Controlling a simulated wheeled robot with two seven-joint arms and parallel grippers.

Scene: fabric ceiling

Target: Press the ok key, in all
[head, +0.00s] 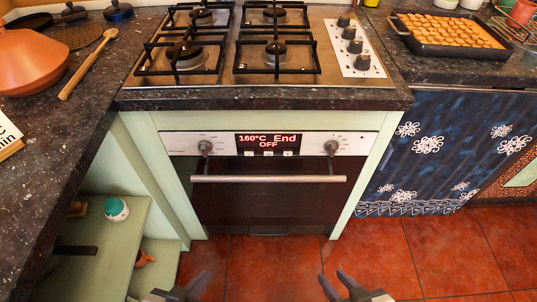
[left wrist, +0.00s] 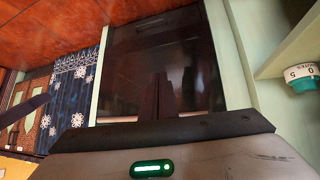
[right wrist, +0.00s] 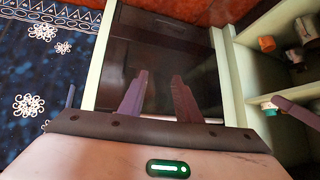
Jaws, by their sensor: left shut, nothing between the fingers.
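The oven (head: 268,195) has a control panel with a dark display (head: 268,142) reading "160°C End OFF" in red. A row of small pale keys (head: 268,153) sits along the display's lower edge; their labels are too small to read, so I cannot tell which is ok. A knob (head: 205,147) is on the left and another (head: 332,147) on the right. My left gripper (head: 198,287) is shut and empty, low in front of the oven; its fingers meet in the left wrist view (left wrist: 157,95). My right gripper (head: 333,280) is open and empty; its fingers stand apart in the right wrist view (right wrist: 157,97).
The oven's handle bar (head: 268,179) juts out below the panel. A gas hob (head: 235,45) is above. Open green shelves (head: 115,240) stand at left, a blue patterned curtain (head: 420,150) at right. A baking tray (head: 450,48) sits on the right counter. The floor before the oven is clear.

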